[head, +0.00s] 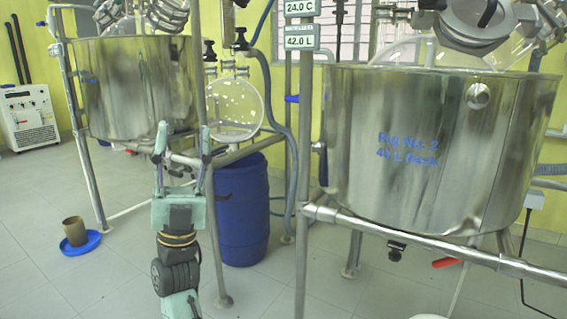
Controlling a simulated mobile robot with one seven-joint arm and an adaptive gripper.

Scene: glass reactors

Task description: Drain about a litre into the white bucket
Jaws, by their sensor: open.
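A steel vessel marked "Rig No. 2 40 L flask" (440,150) stands in a pipe frame on the right. A dark fitting (396,250) hangs under its bottom. A red lever (447,262) shows below the vessel, to the right of that fitting. A sliver of something white and round, perhaps the white bucket's rim (428,317), shows at the bottom edge; the rest is cut off. My gripper (182,142) is open and empty, pointing up, left of this vessel and apart from the red lever.
A second steel vessel (135,90) stands in its frame at the left. A blue drum (243,210) stands behind my gripper. A brown pot (75,231) stands on a blue dish (93,240). A frame rail (420,240) crosses before the right vessel. Floor at lower left is clear.

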